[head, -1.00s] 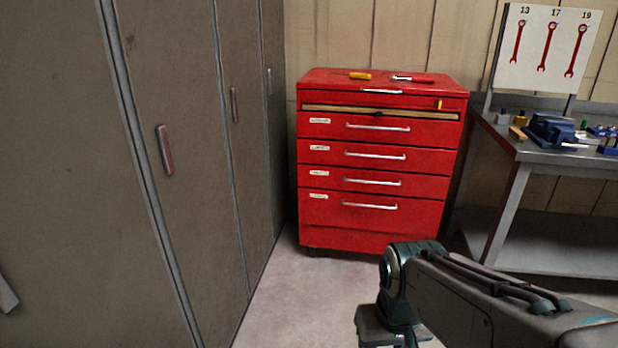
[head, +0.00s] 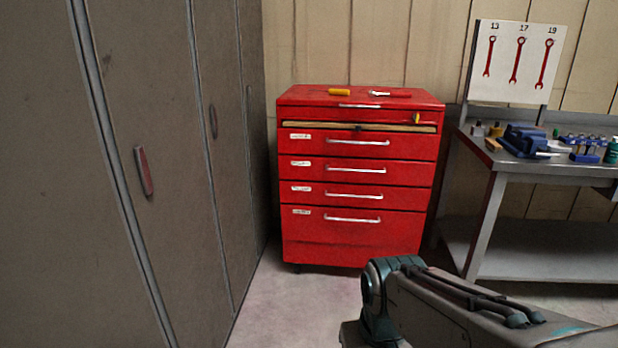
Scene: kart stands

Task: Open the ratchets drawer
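A red tool cabinet (head: 355,255) stands against the back wall. It has several stacked drawers with silver bar handles (head: 357,142) and small white labels (head: 300,138) at their left. The label words are too small to read, so I cannot tell which one is the ratchets drawer. The drawers below the wooden strip (head: 360,127) look shut. My arm reaches in at the lower right, in front of the cabinet and apart from it. My gripper is out of the picture.
Grey lockers (head: 165,230) line the left side. A metal workbench (head: 545,168) with a blue vise (head: 525,139) stands at the right, under a wrench board (head: 520,65). A yellow-handled tool (head: 340,92) lies on the cabinet top. Floor (head: 285,310) before the cabinet is clear.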

